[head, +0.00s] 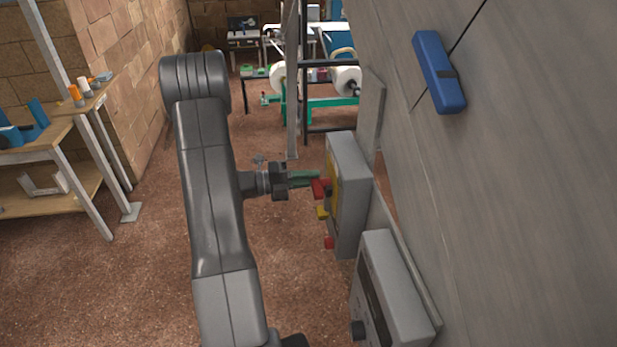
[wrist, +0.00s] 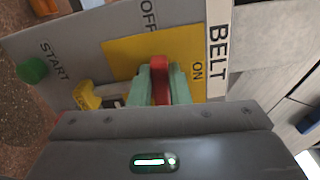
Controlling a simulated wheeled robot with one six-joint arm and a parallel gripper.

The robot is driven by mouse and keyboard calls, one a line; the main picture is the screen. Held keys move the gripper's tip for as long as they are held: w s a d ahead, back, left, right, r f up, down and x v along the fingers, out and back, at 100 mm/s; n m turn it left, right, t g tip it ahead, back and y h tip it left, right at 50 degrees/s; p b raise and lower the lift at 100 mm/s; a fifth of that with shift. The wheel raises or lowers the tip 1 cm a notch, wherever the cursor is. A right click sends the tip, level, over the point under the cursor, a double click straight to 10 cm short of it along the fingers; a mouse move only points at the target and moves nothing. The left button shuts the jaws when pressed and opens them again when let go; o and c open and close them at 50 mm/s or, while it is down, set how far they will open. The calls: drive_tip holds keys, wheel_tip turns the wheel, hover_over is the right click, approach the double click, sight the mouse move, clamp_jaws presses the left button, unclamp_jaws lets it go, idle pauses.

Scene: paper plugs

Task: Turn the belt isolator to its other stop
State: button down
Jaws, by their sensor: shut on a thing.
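The belt isolator is a red handle (wrist: 160,78) on a yellow plate (wrist: 120,52), on a grey box marked BELT, OFF and ON. In the wrist view OFF is above the handle and ON is to its right. The handle's visible length runs up and down the picture; its exact angle to the marks is hard to judge. My gripper (wrist: 158,88) has its green fingers shut on the handle, one on each side. In the head view my gripper (head: 312,181) reaches right to the red handle (head: 321,189) on the grey box (head: 348,190).
A yellow part (wrist: 87,95) sits close left of the fingers, with a green START button (wrist: 32,70) farther left. A second grey box (head: 390,290) with a dark knob is nearer on the wall. A blue device (head: 438,75) hangs above. Shelves stand left; the floor between is clear.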

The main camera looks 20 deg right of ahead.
drive_tip(key=shift+f+n, duration=0.15)
drive_tip(key=shift+n, duration=0.45)
drive_tip(key=c, duration=1.4)
unclamp_jaws()
drive_tip(key=shift+o, duration=0.2)
drive_tip(key=shift+a, duration=0.1)
drive_tip(key=b+v, duration=0.3)
drive_tip(key=v, duration=1)
drive_tip(key=shift+a, duration=0.35)
drive_tip(key=shift+d+f, duration=0.1)
